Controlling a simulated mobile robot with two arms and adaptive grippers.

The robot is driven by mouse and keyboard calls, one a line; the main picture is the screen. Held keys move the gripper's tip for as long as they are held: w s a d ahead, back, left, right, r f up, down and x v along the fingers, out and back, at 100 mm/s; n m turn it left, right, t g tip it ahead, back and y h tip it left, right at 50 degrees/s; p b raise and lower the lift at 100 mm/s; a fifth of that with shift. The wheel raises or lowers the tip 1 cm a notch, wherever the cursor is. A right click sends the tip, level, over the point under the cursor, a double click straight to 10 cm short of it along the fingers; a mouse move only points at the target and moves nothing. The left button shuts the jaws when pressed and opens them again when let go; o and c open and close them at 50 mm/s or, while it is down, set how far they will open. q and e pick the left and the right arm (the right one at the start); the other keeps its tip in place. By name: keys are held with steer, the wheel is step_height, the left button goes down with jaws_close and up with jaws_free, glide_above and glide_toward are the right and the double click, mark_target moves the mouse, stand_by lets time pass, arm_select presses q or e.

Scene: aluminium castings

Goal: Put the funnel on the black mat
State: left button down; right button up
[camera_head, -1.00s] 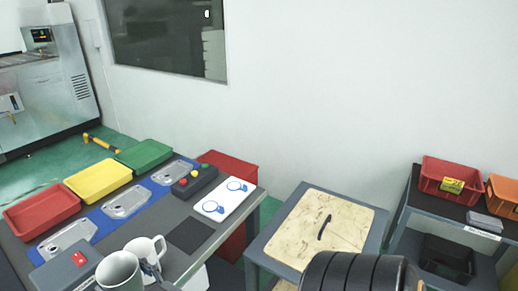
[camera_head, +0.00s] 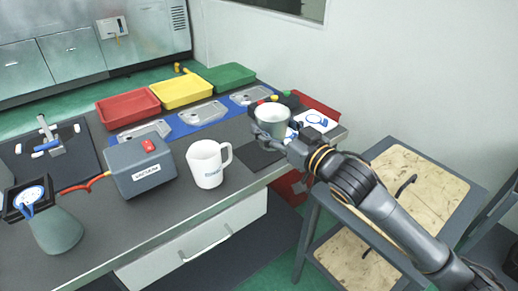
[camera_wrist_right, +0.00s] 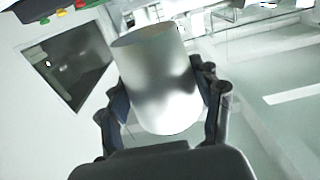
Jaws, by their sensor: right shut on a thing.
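The funnel (camera_head: 272,120) is a pale, cup-shaped cylinder, seemingly upright. My right gripper (camera_head: 274,138) is shut on it. In the right wrist view the funnel (camera_wrist_right: 158,80) shows as a smooth grey cylinder between the two fingers (camera_wrist_right: 166,102). The black mat (camera_head: 258,157) is a dark square lying flat on the grey bench. The funnel is in the air above the mat's far side in the head view; the exact height cannot be told. The gripper and funnel hide part of the area behind the mat. My left gripper is not in view.
A white mug (camera_head: 207,165) stands left of the mat. Further left are the vacuum box (camera_head: 140,170) and a flask (camera_head: 58,230). Behind are a button box (camera_head: 283,101), a white board with blue marks (camera_head: 316,121) and coloured trays (camera_head: 181,92). A wood-topped cart (camera_head: 420,185) stands right.

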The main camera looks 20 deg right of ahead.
steer(key=w+f, duration=0.2)
steer(key=w, duration=0.1)
steer(key=w+f, duration=0.5)
steer(key=w, duration=0.2)
steer(key=shift+w+f, duration=0.1)
steer(key=shift+f, duration=0.1)
steer(key=shift+w+f, duration=0.55)
steer(key=shift+f, duration=0.2)
step_height(320, 180, down, 3)
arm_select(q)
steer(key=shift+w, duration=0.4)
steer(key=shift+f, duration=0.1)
arm_select(e)
steer(key=shift+f, duration=0.15)
steer(key=o, duration=1.2)
